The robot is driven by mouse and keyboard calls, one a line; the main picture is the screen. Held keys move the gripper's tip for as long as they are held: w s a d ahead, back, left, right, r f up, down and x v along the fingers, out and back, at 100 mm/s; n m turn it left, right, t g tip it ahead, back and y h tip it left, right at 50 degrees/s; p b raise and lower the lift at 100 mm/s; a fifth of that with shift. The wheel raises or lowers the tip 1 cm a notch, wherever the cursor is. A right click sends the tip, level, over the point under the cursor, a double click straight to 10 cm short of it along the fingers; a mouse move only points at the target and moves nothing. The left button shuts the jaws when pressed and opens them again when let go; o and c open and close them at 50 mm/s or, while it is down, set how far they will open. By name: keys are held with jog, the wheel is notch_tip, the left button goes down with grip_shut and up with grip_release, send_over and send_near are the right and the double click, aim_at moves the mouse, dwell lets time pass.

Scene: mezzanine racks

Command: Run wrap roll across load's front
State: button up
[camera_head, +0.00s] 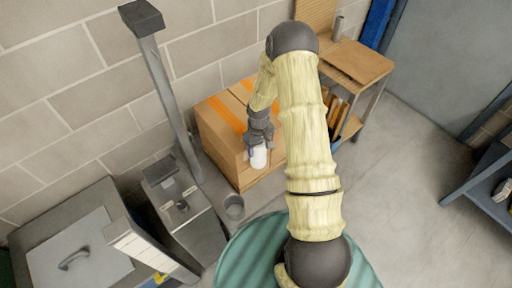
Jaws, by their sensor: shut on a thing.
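My gripper (262,143) is in the middle of the head view, at the end of my bent arm. It is shut on a white wrap roll (258,157), which stands roughly upright below it. The load is a brown cardboard box (222,144) with orange tape strips on top, on the floor by the block wall. I cannot tell whether the roll touches the box. My gripper and arm hide the right part of the box.
A grey post (165,85) stands left of the box, with a grey machine (185,205) at its foot. A wooden-topped bench (357,62) stands behind right. Floor at the right is clear up to a blue rack (485,185).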

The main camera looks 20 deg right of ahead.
jog(key=shift+w+d, duration=0.3)
jog(key=shift+d, duration=0.35)
jog(key=shift+d, duration=0.1)
jog(key=shift+w+d+p, duration=0.2)
jog(key=shift+w+d, duration=0.05)
jog(key=shift+d, duration=0.35)
jog(key=shift+w+d+p, duration=0.2)
jog(key=shift+d, duration=0.35)
jog(key=d, duration=0.3)
jog(key=shift+w, duration=0.35)
jog(key=shift+d, duration=0.1)
jog(key=shift+w+d+p, duration=0.15)
jog(key=shift+w+d, duration=0.2)
jog(key=shift+d, duration=0.3)
jog(key=shift+w+d+p, duration=0.15)
jog(key=shift+w+d, duration=0.15)
jog(key=shift+d, duration=0.3)
